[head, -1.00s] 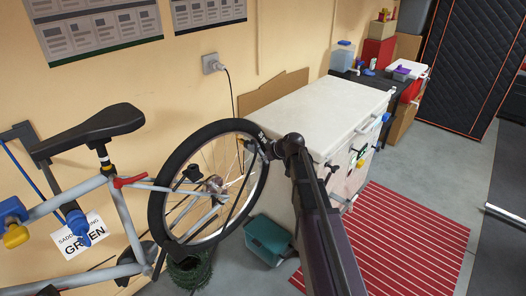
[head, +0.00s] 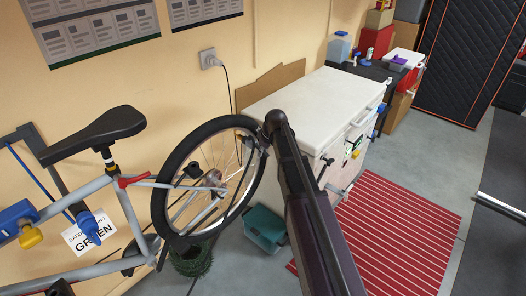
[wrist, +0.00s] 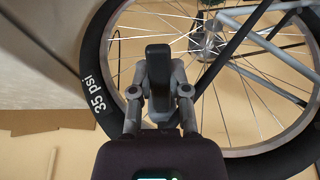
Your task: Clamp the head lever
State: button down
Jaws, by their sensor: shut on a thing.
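In the wrist view my gripper (wrist: 158,92) is shut on a dark upright block (wrist: 158,68), which looks like the head lever. The block stands in front of the bicycle wheel's rim and spokes. I cannot tell how it meets the rim or valve. The wheel (head: 165,190) has a black tyre, marked "35 psi" in the wrist view (wrist: 93,93). In the head view my forearm reaches up to the wheel's right side. It hides most of the gripper and the held part there.
The grey bicycle frame (head: 88,189) and black saddle (head: 95,135) are at left, held by a blue clamp (head: 18,217). A teal bin (head: 265,228) and dark green coil (head: 191,261) are below. A red striped mat (head: 395,240) lies right.

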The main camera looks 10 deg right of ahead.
jog(key=c, duration=0.6)
grip_release()
jog(key=shift+o, duration=0.2)
jog(key=shift+f, duration=0.15)
